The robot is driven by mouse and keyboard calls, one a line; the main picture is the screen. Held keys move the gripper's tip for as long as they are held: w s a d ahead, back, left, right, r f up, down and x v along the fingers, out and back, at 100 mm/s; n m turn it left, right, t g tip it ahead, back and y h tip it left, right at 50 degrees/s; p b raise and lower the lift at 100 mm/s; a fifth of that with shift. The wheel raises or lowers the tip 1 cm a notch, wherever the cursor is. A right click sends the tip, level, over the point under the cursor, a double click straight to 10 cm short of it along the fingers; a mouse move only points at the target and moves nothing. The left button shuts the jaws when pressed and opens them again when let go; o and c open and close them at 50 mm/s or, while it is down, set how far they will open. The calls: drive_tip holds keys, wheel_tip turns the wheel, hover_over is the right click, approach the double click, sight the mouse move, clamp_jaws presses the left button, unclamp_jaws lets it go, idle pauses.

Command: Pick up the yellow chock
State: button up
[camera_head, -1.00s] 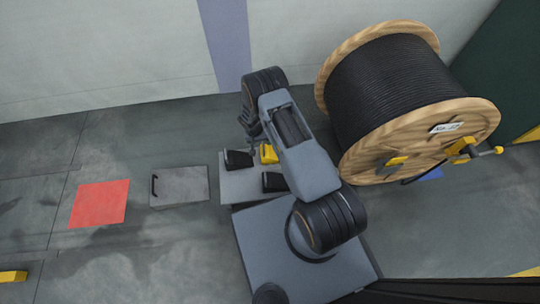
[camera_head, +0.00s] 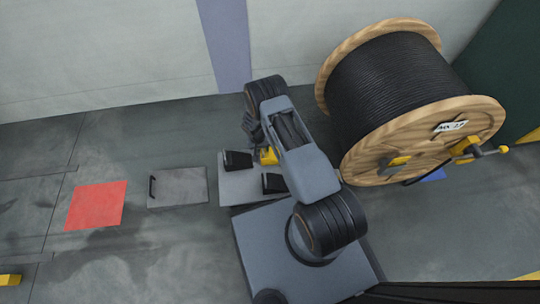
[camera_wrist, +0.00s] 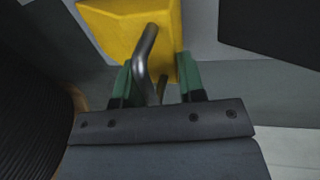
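The yellow chock (camera_head: 268,157) sits on a light grey plate (camera_head: 236,190) between two black chocks, partly hidden behind my arm in the head view. In the wrist view the yellow chock (camera_wrist: 120,28) is at the top, with a bent grey metal handle (camera_wrist: 146,48) rising from it. My gripper (camera_wrist: 157,78) is open. Its two green fingers stand either side of the handle, with a gap visible on each side. I cannot tell the exact depth of the fingers along the handle.
Black chocks (camera_head: 237,160) and (camera_head: 273,183) stand close by on the plate. A large wooden cable reel (camera_head: 430,140) stands to the right. A grey panel with a black handle (camera_head: 178,188) and a red floor square (camera_head: 96,205) lie left.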

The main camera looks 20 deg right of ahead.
drive_tip(key=shift+a, duration=0.1)
clamp_jaws()
idle(0.3)
drive_tip(key=shift+r, duration=0.25)
wheel_tip(320, 180, up, 4)
drive_tip(key=shift+s+f+p, duration=0.1)
drive_tip(key=shift+f+p, duration=0.15)
drive_tip(key=shift+p, duration=1)
drive_tip(key=s+r+p, duration=0.6)
drive_tip(key=s+r, duration=0.7)
drive_tip(key=r, duration=0.2)
drive_tip(key=shift+s, duration=0.4)
